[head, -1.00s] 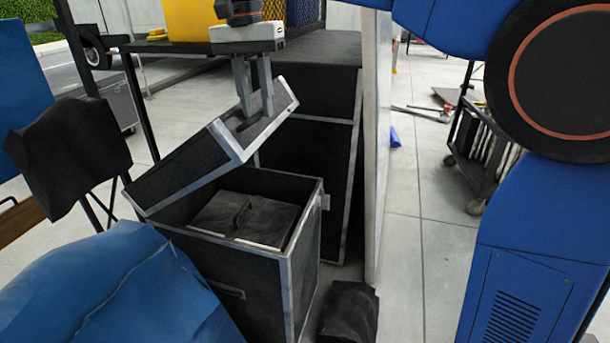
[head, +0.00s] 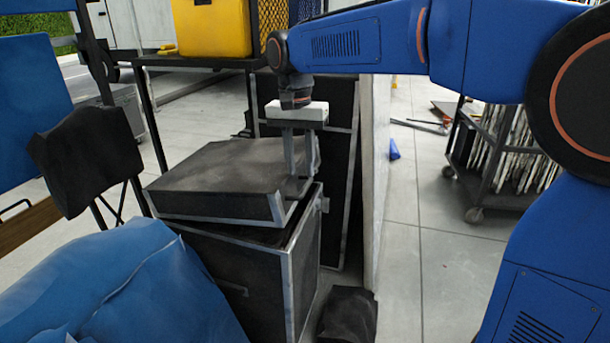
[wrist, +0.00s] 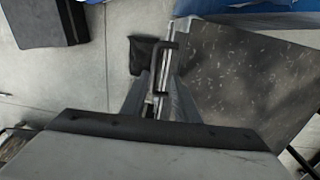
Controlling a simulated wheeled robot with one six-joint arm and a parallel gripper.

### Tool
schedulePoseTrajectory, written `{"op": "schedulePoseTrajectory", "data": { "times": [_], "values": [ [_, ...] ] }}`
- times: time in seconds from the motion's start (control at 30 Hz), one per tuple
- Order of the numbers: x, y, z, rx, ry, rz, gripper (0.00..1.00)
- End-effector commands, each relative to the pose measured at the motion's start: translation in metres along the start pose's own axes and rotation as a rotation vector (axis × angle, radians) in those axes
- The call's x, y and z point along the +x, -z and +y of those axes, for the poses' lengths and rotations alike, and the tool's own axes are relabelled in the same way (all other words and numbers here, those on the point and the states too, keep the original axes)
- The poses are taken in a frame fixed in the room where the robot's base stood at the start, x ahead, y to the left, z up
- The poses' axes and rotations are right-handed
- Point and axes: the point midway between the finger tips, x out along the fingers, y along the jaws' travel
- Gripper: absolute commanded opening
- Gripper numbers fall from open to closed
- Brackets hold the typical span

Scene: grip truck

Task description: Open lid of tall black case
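The tall black case (head: 248,285) stands on the floor with silver-trimmed edges. Its black lid (head: 215,170) lies skewed over the top, turned and tilted relative to the case, with a dark gap showing below its right edge. My gripper (head: 300,180) points down at the lid's right end, its fingers straddling the edge there. In the wrist view my gripper (wrist: 162,105) has the lid's silver edge between its fingers, with the dark lid surface (wrist: 240,75) to the right. A dark bracket-shaped handle (wrist: 165,58) is just ahead. Whether the fingers press on the edge is unclear.
Another dark case (head: 338,160) stands close behind, and a pale panel (head: 377,200) rises to the right. A blue cover (head: 140,290) fills the lower left. A small black bag (head: 348,315) lies at the case's foot.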

Motion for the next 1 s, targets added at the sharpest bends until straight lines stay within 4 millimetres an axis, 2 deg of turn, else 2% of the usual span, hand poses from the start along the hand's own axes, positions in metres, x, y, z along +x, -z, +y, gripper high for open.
{"op": "schedulePoseTrajectory", "data": {
  "times": [0.2, 0.4, 0.7, 1.0],
  "values": [
    [0.018, 0.002, 0.007, 0.001, 0.032, -0.001, 0.30],
    [0.023, 0.002, 0.008, 0.000, 0.041, 0.001, 0.30],
    [0.022, 0.003, 0.008, 0.000, 0.042, 0.002, 0.30],
    [0.007, 0.003, 0.010, 0.000, 0.041, 0.002, 0.30]
  ]
}}
